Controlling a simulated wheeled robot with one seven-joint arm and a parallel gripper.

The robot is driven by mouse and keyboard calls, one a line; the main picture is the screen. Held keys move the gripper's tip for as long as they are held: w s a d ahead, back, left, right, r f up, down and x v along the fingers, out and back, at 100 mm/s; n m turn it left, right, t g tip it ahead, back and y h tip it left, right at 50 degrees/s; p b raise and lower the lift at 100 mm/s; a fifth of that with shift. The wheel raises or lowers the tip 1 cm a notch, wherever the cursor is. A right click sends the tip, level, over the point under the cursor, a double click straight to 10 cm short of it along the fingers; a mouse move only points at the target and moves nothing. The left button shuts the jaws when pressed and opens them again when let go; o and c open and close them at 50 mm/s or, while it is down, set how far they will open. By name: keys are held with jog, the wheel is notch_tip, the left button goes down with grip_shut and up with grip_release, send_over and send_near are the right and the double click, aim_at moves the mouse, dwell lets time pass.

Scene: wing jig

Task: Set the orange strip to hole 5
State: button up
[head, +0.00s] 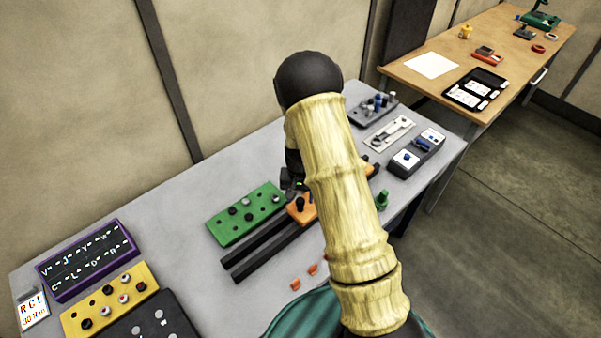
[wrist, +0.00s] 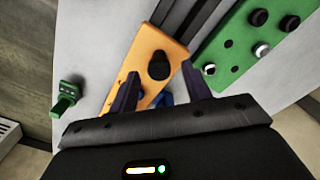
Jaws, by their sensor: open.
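The orange strip (head: 301,211) lies by the dark rails (head: 262,252) on the grey table, partly hidden behind my arm in the head view. In the wrist view the orange strip (wrist: 143,60) carries a black knob (wrist: 158,66), and a blue part shows near its lower end. My gripper (wrist: 160,70) is open over the strip, its fingers to either side of the knob in the picture. I cannot tell whether they reach down around it. A green board (head: 246,214) with holes and several black and light pegs lies beside the rails. I see no readable hole numbers.
A green clamp-like part (head: 383,200) stands right of my arm. Small orange pieces (head: 313,269) lie at the front. A yellow board (head: 110,300) and a purple-framed letter board (head: 86,259) are at left. A grey switch box (head: 416,155) is at right.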

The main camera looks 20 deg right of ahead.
notch_tip(320, 180, up, 16)
jog(key=b, duration=0.3)
jog(key=shift+r+b, duration=0.15)
jog(key=shift+b, duration=0.15)
jog(key=shift+a+f, duration=0.15)
jog(key=shift+f, duration=0.05)
jog(key=c, duration=0.5)
jog(key=f+n, duration=0.1)
jog(key=s+a+f+n+b, duration=0.1)
jog(key=a+f+n+h, duration=0.1)
jog(key=shift+s+g+b, duration=0.3)
grip_shut()
jog(key=s+a+f+n+t+h+b, duration=0.2)
jog(key=a+f+n, duration=0.4)
jog(key=n, duration=0.6)
jog(key=s+a+f+n+t+h+b, duration=0.2)
jog(key=s+a+f+n+h+b, duration=0.2)
jog(key=n, duration=0.8)
jog(key=a+f+h+b, duration=0.1)
jog(key=a+f, duration=0.1)
jog(key=a, duration=0.1)
jog(key=shift+s+f+t+b, duration=0.3)
jog(key=shift+f+t, duration=0.05)
jog(key=shift+t, duration=0.05)
